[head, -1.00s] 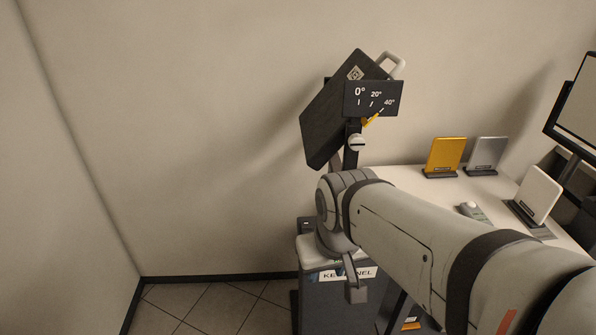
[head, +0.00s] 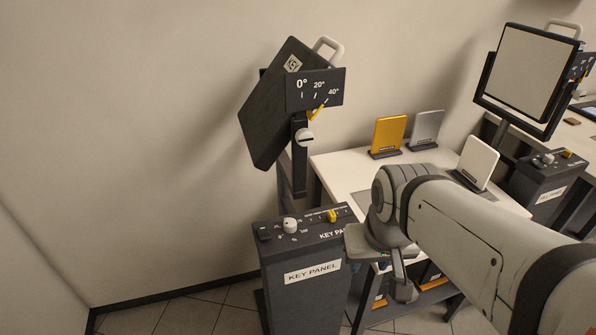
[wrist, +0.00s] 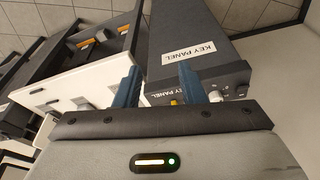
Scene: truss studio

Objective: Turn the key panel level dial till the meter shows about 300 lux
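The key panel console (head: 300,280) is a dark labelled box at lower centre in the head view. Its sloped top carries a white dial (head: 291,225) at left and a yellow control (head: 332,215) at right. In the wrist view the console (wrist: 185,25) lies upper right, with a yellow control (wrist: 174,101) and pale dial (wrist: 214,97) beside the right finger. My gripper (wrist: 158,70) is open, its blue fingers wide apart with nothing clearly held. In the head view it hangs right of the console top. I cannot make out the meter or any reading.
A tilted black key light (head: 268,110) with an angle scale stands behind the console. A white table (head: 340,168) bears yellow (head: 388,132), grey (head: 426,127) and white (head: 478,160) cards.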

